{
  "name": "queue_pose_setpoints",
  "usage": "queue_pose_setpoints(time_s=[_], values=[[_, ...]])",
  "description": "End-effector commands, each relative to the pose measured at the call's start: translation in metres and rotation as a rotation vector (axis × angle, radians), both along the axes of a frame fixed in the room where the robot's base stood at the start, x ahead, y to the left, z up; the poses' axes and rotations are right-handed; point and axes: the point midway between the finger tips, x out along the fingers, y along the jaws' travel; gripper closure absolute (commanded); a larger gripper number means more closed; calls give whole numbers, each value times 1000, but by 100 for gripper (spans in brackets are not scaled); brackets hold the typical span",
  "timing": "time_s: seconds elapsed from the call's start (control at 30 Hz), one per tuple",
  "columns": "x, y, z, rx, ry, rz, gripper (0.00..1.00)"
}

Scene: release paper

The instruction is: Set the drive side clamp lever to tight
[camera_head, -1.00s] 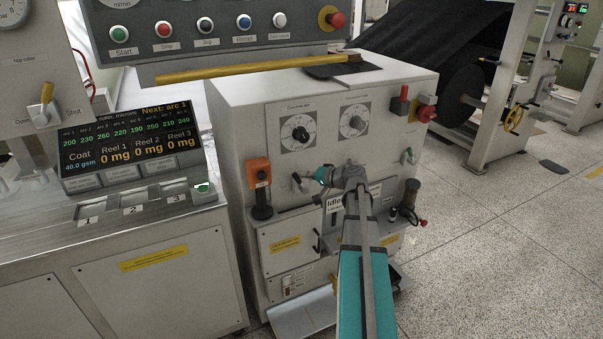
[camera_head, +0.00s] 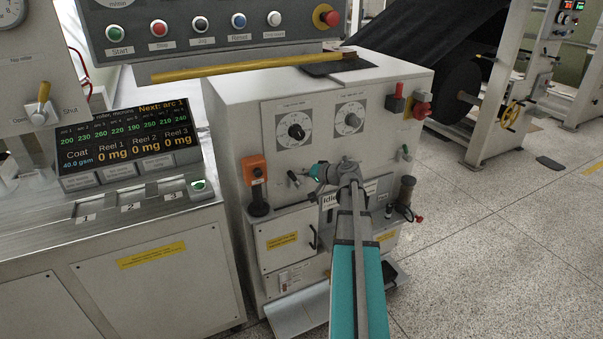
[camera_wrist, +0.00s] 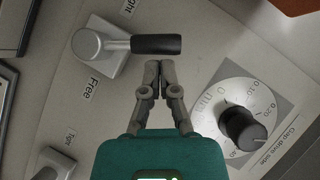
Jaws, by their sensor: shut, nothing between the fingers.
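The drive side clamp lever (camera_wrist: 155,44) has a grey hub and a black handle. In the wrist view its handle points right, with a "Free" label below the hub and a partly cut-off "…ght" label above. It shows small on the panel in the head view (camera_head: 293,178), below the left dial. My gripper (camera_wrist: 158,68) is shut and empty. Its fingertips appear just below the black handle in the wrist view; I cannot tell whether they touch it. In the head view the teal gripper body (camera_head: 318,170) is just right of the lever, and its fingertips are hard to make out.
The "Gap drive side" dial (camera_wrist: 245,125) has a protruding black knob right of my fingers. A second lever (camera_wrist: 55,165) with a "Tight" label is at lower left. An orange control (camera_head: 254,169) hangs left of the lever. Open floor (camera_head: 480,230) is at right.

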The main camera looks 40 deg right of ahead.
Motion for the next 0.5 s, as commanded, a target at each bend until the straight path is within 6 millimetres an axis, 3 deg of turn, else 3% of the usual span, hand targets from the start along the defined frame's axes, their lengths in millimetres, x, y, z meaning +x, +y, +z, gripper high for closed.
queue_pose_setpoints(time_s=[0.33,0.5], values=[[-5,-29,22,2,-2,0,100],[-32,-36,28,1,-3,-1,100]])
